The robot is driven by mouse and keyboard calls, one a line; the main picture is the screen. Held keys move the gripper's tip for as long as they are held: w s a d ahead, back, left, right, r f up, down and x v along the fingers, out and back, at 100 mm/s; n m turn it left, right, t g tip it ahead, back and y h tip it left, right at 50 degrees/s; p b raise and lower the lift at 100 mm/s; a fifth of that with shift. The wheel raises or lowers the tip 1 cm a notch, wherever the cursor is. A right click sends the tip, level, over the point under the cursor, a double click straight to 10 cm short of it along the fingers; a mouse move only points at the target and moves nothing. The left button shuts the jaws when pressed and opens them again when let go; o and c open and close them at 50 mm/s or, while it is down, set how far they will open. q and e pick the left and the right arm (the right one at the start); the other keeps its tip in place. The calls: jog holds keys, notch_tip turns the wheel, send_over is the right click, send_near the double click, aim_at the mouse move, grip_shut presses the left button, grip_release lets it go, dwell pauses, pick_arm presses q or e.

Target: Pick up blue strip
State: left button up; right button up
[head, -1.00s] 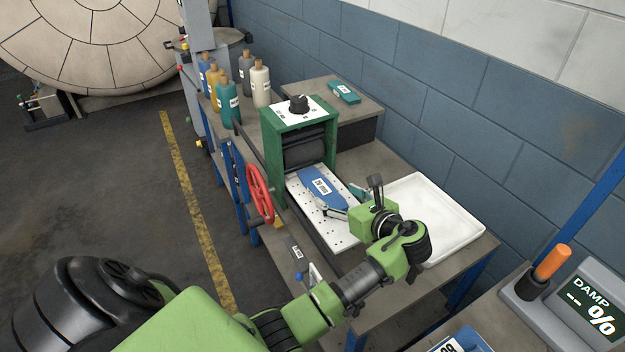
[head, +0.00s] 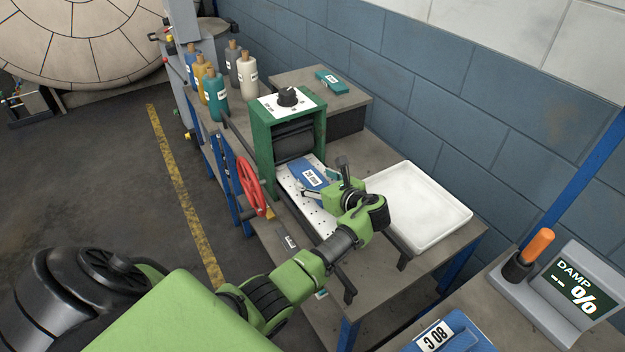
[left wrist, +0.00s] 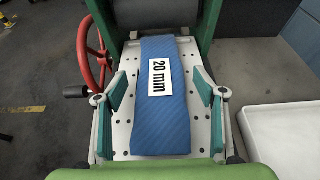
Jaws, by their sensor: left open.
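The blue strip (head: 309,178) lies flat on the white perforated plate (head: 318,219) in front of the green roller machine. It bears a white "20 mm" label and also shows in the left wrist view (left wrist: 163,122), running away from me toward the roller. My left gripper (head: 318,193) is open over the plate. In the left wrist view its two teal fingertips (left wrist: 160,90) stand on either side of the strip, apart from it. The strip's near end reaches down close to the gripper's green body. My right gripper is not in view.
The green roller machine (head: 262,150) has a red handwheel (head: 250,187) on its left. A white tray (head: 418,205) stands right of the plate. Several bottles (head: 216,95) and a teal block (head: 331,81) are behind. A damp meter (head: 570,290) is at the right.

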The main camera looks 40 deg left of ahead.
aim_at(303, 171)
pick_arm(q)
jog(key=shift+x, duration=1.35)
jog(key=shift+d, duration=0.1)
jog(key=c, duration=1.4)
